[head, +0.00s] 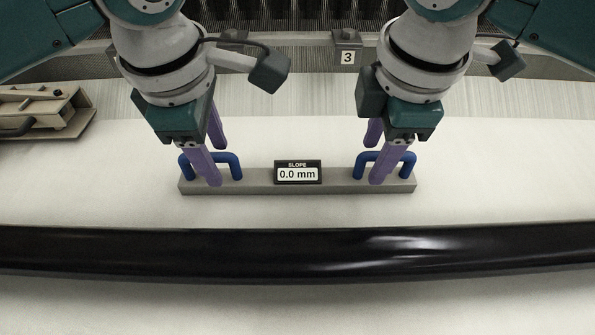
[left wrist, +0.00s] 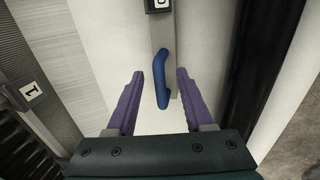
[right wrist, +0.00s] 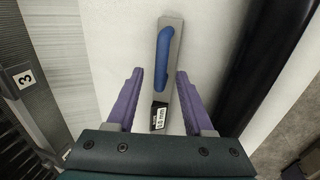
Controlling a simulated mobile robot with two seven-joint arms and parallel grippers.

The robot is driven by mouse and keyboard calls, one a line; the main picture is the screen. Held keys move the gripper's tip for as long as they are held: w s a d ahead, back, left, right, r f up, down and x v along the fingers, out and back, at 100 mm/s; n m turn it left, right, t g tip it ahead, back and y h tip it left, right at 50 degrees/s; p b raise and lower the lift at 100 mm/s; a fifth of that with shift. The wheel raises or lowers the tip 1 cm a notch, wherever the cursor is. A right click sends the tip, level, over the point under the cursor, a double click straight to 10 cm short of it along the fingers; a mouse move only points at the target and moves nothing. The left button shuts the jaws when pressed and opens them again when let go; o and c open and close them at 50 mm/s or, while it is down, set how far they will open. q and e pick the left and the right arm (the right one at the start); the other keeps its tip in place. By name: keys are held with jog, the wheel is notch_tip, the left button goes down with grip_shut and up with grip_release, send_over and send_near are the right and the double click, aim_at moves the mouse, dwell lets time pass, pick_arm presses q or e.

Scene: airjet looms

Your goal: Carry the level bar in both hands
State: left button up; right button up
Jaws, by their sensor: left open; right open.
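The level bar (head: 255,184) is a grey bar lying on the pale cloth, with a small display (head: 298,173) in its middle reading "SLOPE 0.0 mm". It has a blue handle at each end. My left gripper (head: 217,163) is open, its purple fingers on either side of the left handle (head: 236,166). In the left wrist view this handle (left wrist: 160,80) lies between the parted fingers. My right gripper (head: 378,160) is open, its fingers on either side of the right handle (head: 408,166). The right wrist view shows that handle (right wrist: 162,60) between and beyond the fingertips.
A long black roller (head: 300,252) runs across in front of the bar. A beige metal part (head: 45,112) lies at the far left. A grey rail with a "3" tag (head: 347,57) and dark loom parts stand behind. The cloth around the bar is clear.

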pick_arm(q)
jog(key=shift+w+f, duration=0.2)
jog(key=shift+f, duration=0.45)
pick_arm(e)
jog(key=shift+w+f, duration=0.2)
jog(key=shift+f, duration=0.5)
pick_arm(q)
jog(key=shift+c, duration=0.2)
pick_arm(e)
jog(key=shift+c, duration=0.2)
pick_arm(q)
grip_shut()
pick_arm(e)
grip_shut()
